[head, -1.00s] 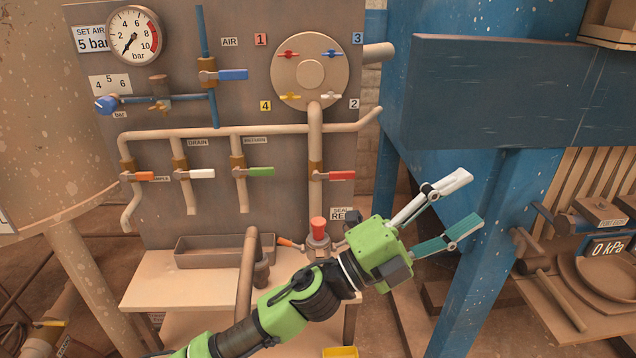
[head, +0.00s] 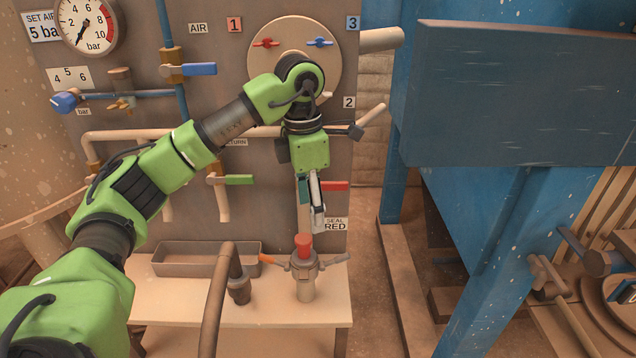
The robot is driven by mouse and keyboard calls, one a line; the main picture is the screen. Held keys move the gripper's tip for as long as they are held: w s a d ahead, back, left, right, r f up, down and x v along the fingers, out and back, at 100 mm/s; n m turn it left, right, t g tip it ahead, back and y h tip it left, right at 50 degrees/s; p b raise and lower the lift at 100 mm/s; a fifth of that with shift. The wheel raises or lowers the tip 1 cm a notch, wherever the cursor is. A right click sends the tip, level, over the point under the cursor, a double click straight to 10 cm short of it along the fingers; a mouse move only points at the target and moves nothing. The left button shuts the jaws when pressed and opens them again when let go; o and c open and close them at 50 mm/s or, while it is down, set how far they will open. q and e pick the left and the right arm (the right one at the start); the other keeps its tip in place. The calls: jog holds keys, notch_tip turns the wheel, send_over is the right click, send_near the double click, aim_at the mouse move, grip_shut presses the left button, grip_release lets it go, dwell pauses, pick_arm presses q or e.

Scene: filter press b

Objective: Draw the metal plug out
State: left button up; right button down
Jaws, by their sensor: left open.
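A plug with a red top (head: 303,244) sits upright in a metal coupling (head: 304,267) on a short pipe stub at the bench. The coupling has an orange-tipped lever (head: 267,259) on the left and another lever (head: 334,261) on the right, both sticking outward. My left gripper (head: 311,222) points down just above the red top, apart from it in the picture. Its fingers, one teal and one white, are seen nearly edge-on; it is open with nothing between them. The plug's lower part is hidden inside the coupling. My right gripper is out of view.
A curved hose with a dark end fitting (head: 238,289) stands left of the coupling. A metal tray (head: 205,262) lies behind it. The valve panel (head: 345,215) with a SEAL RED label rises behind. A blue press frame (head: 480,260) stands to the right.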

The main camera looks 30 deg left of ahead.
aim_at(303, 239)
pick_arm(q)
jog(key=f, duration=0.1)
jog(key=a+f, duration=0.2)
jog(key=shift+s+f+y+b, duration=0.2)
jog(key=shift+s+y+b, duration=0.1)
jog(key=shift+b, duration=0.1)
notch_tip(303, 239, down, 8)
jog(key=shift+w+f+p, duration=0.1)
jog(key=shift+p, duration=0.75)
jog(key=shift+w+f, duration=0.1)
jog(key=shift+f, duration=0.45)
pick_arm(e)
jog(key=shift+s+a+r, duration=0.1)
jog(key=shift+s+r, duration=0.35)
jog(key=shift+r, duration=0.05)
pick_arm(q)
grip_shut()
